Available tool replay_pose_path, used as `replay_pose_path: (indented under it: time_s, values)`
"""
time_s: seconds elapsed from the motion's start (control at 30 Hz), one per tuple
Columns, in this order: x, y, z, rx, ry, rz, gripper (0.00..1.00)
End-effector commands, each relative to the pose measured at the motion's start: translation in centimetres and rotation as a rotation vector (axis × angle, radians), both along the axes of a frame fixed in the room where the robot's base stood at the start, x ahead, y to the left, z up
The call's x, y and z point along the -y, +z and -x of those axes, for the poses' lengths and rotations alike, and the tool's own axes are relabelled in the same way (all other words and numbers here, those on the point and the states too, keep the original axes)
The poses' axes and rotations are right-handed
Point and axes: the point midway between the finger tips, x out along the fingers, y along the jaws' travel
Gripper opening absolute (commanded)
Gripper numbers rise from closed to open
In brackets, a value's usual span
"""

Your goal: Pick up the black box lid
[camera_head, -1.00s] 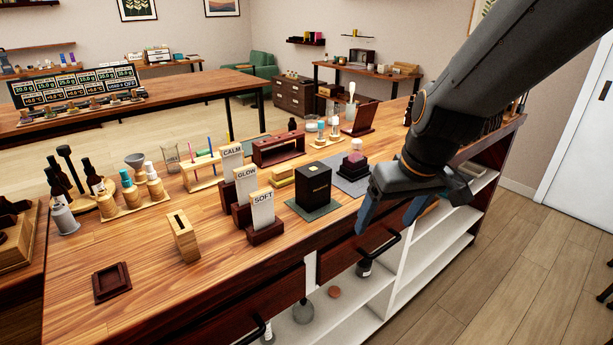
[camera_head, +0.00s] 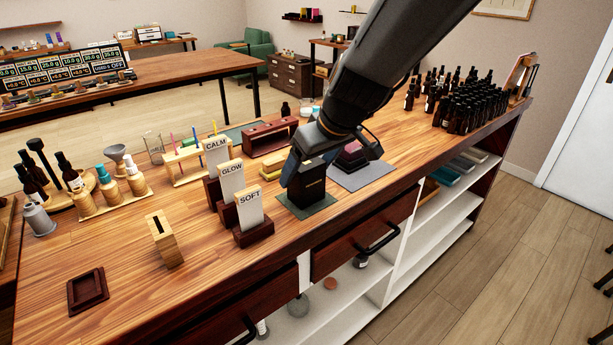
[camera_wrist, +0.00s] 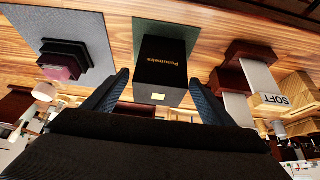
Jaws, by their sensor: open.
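The black box (camera_head: 306,188) stands upright on a dark green mat (camera_head: 325,208) near the front edge of the counter. Its lid is its upper part; I cannot make out the seam. In the wrist view the black box (camera_wrist: 162,62) shows gold lettering and lies between and beyond my two blue fingers. My gripper (camera_head: 332,160) is open, over and around the box's top in the head view, and hides part of it. In the wrist view my gripper (camera_wrist: 158,92) has a finger on each side of the box, with nothing held. Contact is not visible.
Card stands reading CALM, GLOW and SOFT (camera_head: 250,208) stand close left of the box. A grey mat (camera_head: 362,178) with a dark stepped stand (camera_head: 350,157) lies close right. Many dark bottles (camera_head: 462,108) crowd the counter's far right. The front left counter is mostly clear.

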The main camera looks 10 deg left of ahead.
Motion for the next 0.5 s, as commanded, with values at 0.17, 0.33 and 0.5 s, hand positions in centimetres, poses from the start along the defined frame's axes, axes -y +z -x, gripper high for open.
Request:
replay_pose_path:
  time_s: [0.17,0.33,0.5]
  values:
    - [-0.46,-1.14,-0.48,0.001,0.0,0.001,0.77]
    - [-0.36,-1.24,-0.58,0.002,-0.002,0.0,0.77]
    - [-0.36,-1.24,-0.57,0.001,-0.002,0.001,0.62]
